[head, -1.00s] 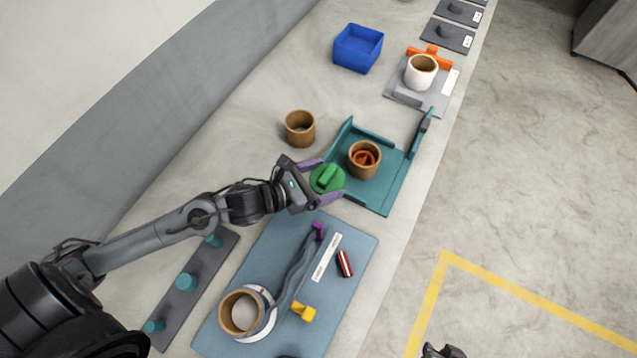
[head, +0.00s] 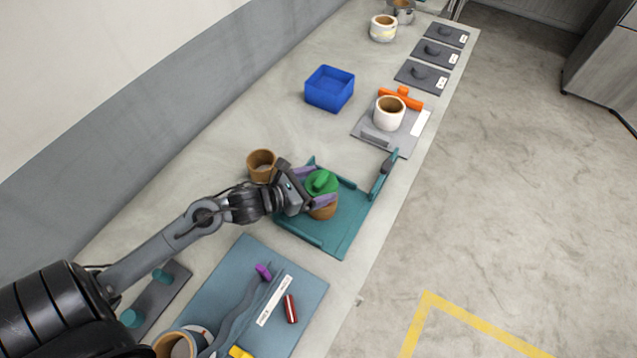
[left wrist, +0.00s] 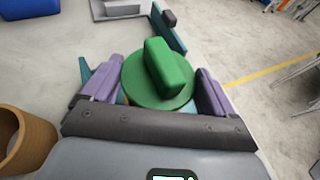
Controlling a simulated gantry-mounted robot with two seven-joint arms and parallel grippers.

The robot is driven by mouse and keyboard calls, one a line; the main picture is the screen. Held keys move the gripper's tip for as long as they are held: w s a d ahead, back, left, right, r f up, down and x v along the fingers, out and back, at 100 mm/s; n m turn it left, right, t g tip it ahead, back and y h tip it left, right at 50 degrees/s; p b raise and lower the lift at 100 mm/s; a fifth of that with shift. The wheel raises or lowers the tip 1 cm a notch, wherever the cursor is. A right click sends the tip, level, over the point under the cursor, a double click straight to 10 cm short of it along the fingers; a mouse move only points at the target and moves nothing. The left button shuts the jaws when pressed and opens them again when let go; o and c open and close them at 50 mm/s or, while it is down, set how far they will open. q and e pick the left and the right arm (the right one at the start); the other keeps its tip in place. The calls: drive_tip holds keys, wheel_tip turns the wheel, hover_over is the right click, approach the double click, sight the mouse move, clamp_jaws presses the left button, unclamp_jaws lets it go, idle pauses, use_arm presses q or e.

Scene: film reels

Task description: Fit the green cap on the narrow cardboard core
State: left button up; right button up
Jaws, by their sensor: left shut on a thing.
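The green cap (head: 321,182), a round disc with a raised bar grip, is held between the purple fingers of my left gripper (head: 317,187). In the left wrist view the cap (left wrist: 158,75) sits flat between both fingers of the gripper (left wrist: 157,92). A cardboard core (head: 323,212) stands upright in the teal tray (head: 343,238), directly below the cap in the head view. The cap and a finger hide its top, so I cannot tell whether they touch. A second cardboard core (head: 262,165) stands outside the tray, left of the gripper. My right gripper is not in view.
A blue bin (head: 330,88) and a grey fixture with a white roll (head: 389,114) stand beyond the tray. The blue mat (head: 232,268) nearer me carries a red-and-white cylinder (head: 290,309) and a purple piece (head: 263,271). The tray has raised walls.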

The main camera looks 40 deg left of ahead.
sight(317, 193)
use_arm(q)
drive_tip(key=shift+f+b, duration=1.05)
drive_tip(key=shift+f, duration=0.75)
drive_tip(key=shift+b, duration=0.4)
drive_tip(key=shift+f, duration=0.15)
idle(0.5)
drive_tip(key=shift+r, duration=0.5)
drive_tip(key=shift+r+p, duration=0.3)
drive_tip(key=shift+p, duration=0.05)
idle(0.6)
